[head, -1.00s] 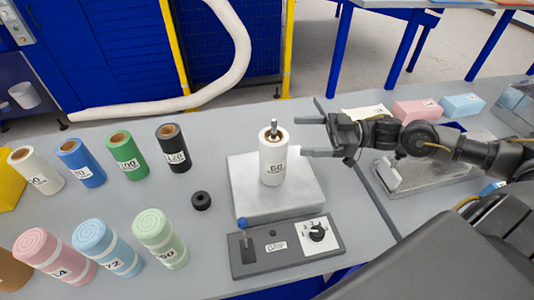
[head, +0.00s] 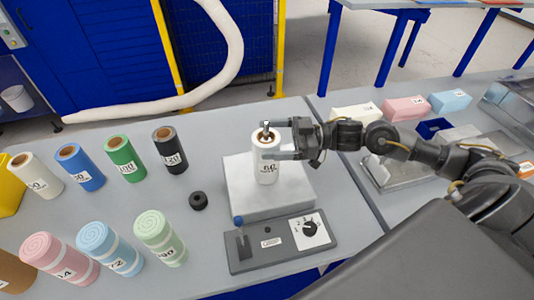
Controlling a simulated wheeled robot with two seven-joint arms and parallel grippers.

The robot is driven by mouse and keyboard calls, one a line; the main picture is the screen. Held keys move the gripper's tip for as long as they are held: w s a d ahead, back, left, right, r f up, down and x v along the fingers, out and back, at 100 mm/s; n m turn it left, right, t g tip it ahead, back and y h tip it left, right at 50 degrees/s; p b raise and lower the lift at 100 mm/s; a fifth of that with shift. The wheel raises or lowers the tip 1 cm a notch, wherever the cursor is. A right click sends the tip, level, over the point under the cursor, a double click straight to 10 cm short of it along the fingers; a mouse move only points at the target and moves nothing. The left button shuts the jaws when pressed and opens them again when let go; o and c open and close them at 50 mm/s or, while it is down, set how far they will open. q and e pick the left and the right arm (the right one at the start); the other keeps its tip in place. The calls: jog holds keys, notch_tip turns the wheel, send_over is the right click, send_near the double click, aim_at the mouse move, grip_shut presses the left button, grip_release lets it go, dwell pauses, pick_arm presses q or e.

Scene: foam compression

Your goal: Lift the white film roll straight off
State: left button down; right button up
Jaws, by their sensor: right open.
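The white film roll (head: 267,170) stands upright on a metal spindle on the square silver platform (head: 247,200). Its brown core and the spindle tip show at its top. My right gripper (head: 282,140) is open, with its fingers pointing left at the roll's upper part. One finger reaches behind the roll's top and the other crosses in front of its side. I cannot tell whether either finger touches it. My left gripper is not in view.
A control box (head: 278,243) with a dial and lever sits in front of the platform. A black ring (head: 198,200) lies to its left. White, blue, green and black (head: 170,148) film rolls and several foam rolls (head: 160,239) stand further left. Foam blocks (head: 406,109) lie at the right.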

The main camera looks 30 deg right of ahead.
jog(key=x, duration=0.2)
jog(key=shift+w+a+r+p, duration=0.15)
jog(key=shift+w+a+p, duration=0.1)
jog(key=shift+p, duration=0.15)
jog(key=shift+a, duration=0.3)
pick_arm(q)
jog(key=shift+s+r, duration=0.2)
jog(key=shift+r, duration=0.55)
pick_arm(e)
jog(key=shift+d, duration=0.1)
jog(key=shift+c, duration=0.3)
jog(key=shift+c, duration=1.1)
jog(key=c, duration=1.4)
